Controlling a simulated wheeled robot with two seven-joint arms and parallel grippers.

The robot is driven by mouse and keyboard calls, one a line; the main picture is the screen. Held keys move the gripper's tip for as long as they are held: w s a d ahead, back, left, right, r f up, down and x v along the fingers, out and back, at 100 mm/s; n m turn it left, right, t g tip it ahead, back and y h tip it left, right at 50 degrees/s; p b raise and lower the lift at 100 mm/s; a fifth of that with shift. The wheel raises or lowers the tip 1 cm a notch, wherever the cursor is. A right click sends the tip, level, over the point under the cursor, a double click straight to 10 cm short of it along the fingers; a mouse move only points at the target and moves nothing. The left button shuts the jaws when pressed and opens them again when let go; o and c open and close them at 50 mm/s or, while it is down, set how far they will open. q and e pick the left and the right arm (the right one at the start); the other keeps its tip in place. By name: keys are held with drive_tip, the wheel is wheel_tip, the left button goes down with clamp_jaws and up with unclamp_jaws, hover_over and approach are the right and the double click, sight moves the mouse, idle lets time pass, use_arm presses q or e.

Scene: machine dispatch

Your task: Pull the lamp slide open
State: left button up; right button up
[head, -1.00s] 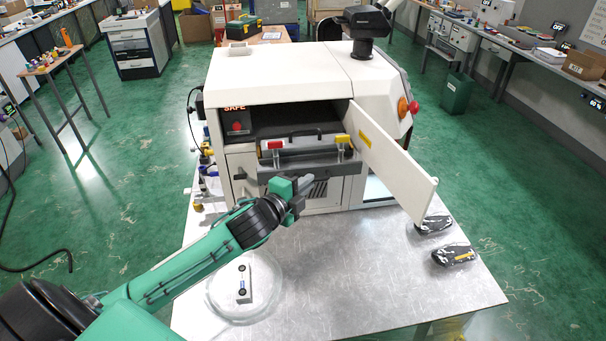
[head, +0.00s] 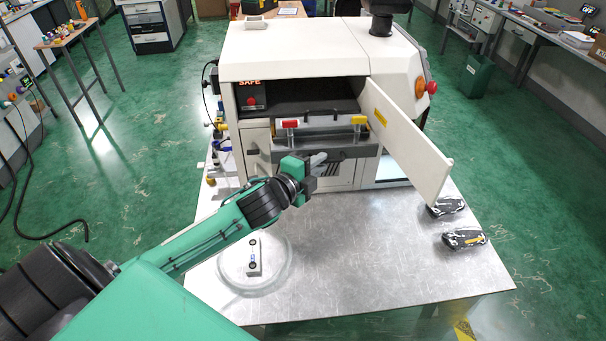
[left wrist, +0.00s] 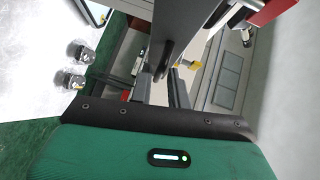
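The lamp slide (head: 322,153) is a grey front bar in the open bay of the white machine (head: 290,55). A red latch (head: 290,124) and a yellow latch (head: 358,121) stand at its ends, with a dark handle behind. My left gripper (head: 318,163) is just in front of and below the slide's front bar; whether it touches cannot be told. In the left wrist view its dark fingers (left wrist: 172,80) hide part of the machine front, and their gap is unclear. I see nothing held. My right gripper is out of view.
The machine's white door (head: 410,140) stands open to the right of the bay. Two dark patterned objects (head: 464,239) lie on the metal table (head: 370,260) at right. A small white block (head: 254,258) sits on a clear round dish (head: 235,285). The table's front middle is clear.

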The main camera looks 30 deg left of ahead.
use_arm(q)
drive_tip(key=s+a+r+b, duration=0.1)
drive_tip(key=s+a, duration=0.1)
drive_tip(key=s, duration=1.1)
drive_tip(key=shift+r+b, duration=0.4)
